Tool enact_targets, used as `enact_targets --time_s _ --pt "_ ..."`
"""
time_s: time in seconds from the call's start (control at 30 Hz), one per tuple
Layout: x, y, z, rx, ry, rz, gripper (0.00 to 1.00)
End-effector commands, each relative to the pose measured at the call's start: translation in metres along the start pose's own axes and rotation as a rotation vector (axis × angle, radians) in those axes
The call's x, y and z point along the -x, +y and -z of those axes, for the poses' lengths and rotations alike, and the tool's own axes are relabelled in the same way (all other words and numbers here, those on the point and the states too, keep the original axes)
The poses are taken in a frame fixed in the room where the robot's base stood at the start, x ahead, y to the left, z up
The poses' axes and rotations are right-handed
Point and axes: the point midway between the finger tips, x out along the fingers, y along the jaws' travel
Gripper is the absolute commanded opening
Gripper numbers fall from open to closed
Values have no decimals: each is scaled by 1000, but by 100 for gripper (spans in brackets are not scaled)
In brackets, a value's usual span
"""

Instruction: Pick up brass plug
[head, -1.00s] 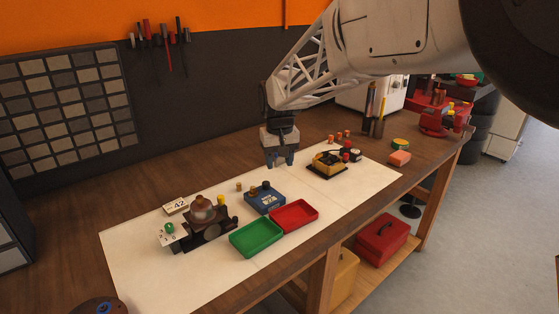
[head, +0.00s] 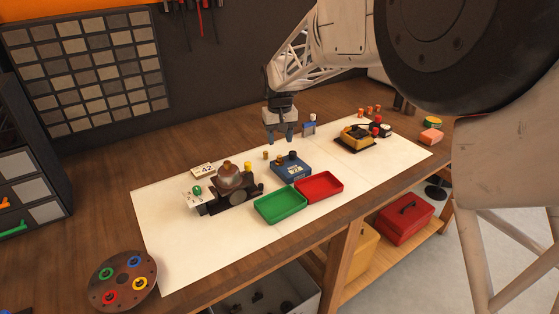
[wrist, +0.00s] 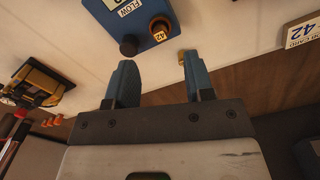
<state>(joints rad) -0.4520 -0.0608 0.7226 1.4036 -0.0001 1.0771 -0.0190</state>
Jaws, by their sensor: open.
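A small brass plug (head: 266,155) stands on the white mat, just left of the blue FLOW box (head: 291,171). In the wrist view a small brass piece, likely this plug (wrist: 181,54), shows at the tip of the right finger, partly hidden by it. The blue box (wrist: 115,15) also shows there, with a dark knob and a brass fitting tagged 42. My gripper (head: 281,138) is open and empty, above the mat and slightly right of the plug in the head view. Its blue fingers (wrist: 157,65) point toward the box and plug.
Green tray (head: 281,205) and red tray (head: 319,186) lie in front of the box. A brown domed device (head: 229,178) with a yellow part stands left. A yellow-black device (head: 355,138) is at right. A round rack (head: 122,281) holds coloured rings. The mat's front left is clear.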

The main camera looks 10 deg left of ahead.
Motion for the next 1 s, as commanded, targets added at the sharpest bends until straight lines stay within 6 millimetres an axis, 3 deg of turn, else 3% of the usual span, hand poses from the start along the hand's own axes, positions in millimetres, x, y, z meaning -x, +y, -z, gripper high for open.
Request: enact_targets --time_s 0.2,0.67,1.0 --pt "-15 0 0 0 1 0 48" --pt "-21 0 0 0 -1 0 48" --pt "-56 0 1 0 -1 0 48"
